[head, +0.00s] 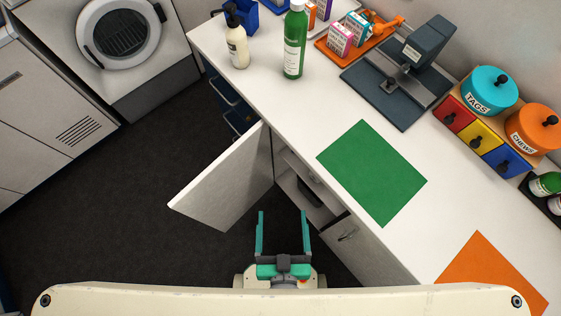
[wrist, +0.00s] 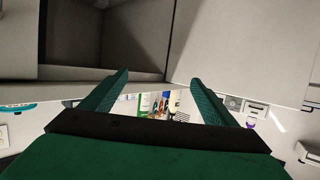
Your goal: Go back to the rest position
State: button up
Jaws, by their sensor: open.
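My gripper (head: 283,232) shows at the bottom middle of the head view, with its two teal fingers spread apart and nothing between them. It is low in front of the counter, beside an open cabinet door (head: 222,182) and the cabinet opening (head: 306,190). In the wrist view the open fingers (wrist: 158,82) point toward a grey cabinet interior (wrist: 136,40). No object touches the fingers.
The white counter (head: 300,110) holds a green mat (head: 372,172), an orange mat (head: 490,276), a green bottle (head: 294,42), a cream pump bottle (head: 236,45) and a dark press-like device (head: 408,72). A washer (head: 120,35) stands far left. Dark floor (head: 90,220) is clear left of the door.

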jog(key=shift+t, duration=0.5)
jog(key=r, duration=0.1)
jog(key=s+r, duration=0.1)
jog(key=r, duration=0.2)
jog(key=shift+s+a+r, duration=0.1)
jog(key=shift+s+a, duration=0.15)
jog(key=shift+s, duration=0.1)
jog(key=shift+c, duration=0.7)
